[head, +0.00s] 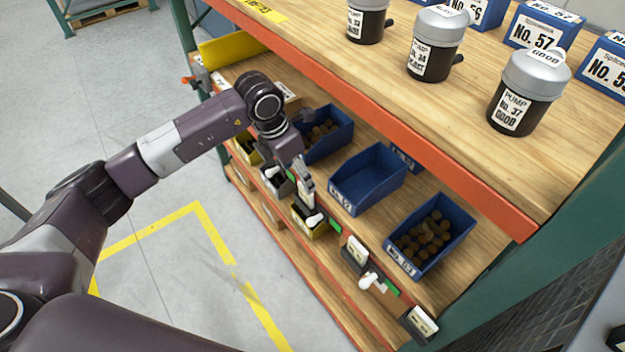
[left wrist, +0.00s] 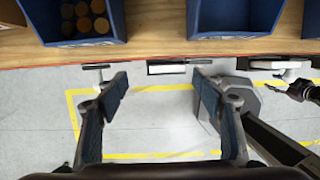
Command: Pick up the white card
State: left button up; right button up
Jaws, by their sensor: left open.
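White cards sit in dark holders along the orange front edge of the lower shelf. One white card (head: 357,250) is right of my left gripper in the head view, and another card (head: 422,321) is near the bottom right. My left gripper (head: 291,184) is at the shelf's front edge, partly hidden by its own wrist. In the left wrist view my left gripper (left wrist: 160,83) is open with nothing between its fingers. A holder with a pale card (left wrist: 166,69) shows nearly edge-on just beyond the gap between the fingertips. My right gripper is not seen.
Blue bins (head: 367,180) stand on the lower shelf behind the front edge, one with brown round parts (head: 430,236). White clamp handles (head: 371,281) stick out from the edge. The upper shelf (head: 420,110) with pumps overhangs. The floor in front is clear, marked with yellow tape (head: 215,240).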

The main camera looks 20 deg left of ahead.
aim_at(305, 193)
pick_arm(q)
jog(key=shift+s+f, duration=0.15)
jog(key=shift+f, duration=0.15)
jog(key=f+p, duration=0.1)
jog(key=f, duration=0.1)
jog(key=d+p, duration=0.1)
jog(key=shift+s+d+f+p, duration=0.1)
jog(key=shift+s+f+p, duration=0.25)
jog(key=shift+f, duration=0.05)
jog(key=x, duration=0.2)
jog(key=shift+w+f, duration=0.3)
jog(key=shift+w, duration=0.05)
jog(key=shift+f, duration=0.15)
jog(key=c, duration=1)
jog(key=shift+c, duration=0.2)
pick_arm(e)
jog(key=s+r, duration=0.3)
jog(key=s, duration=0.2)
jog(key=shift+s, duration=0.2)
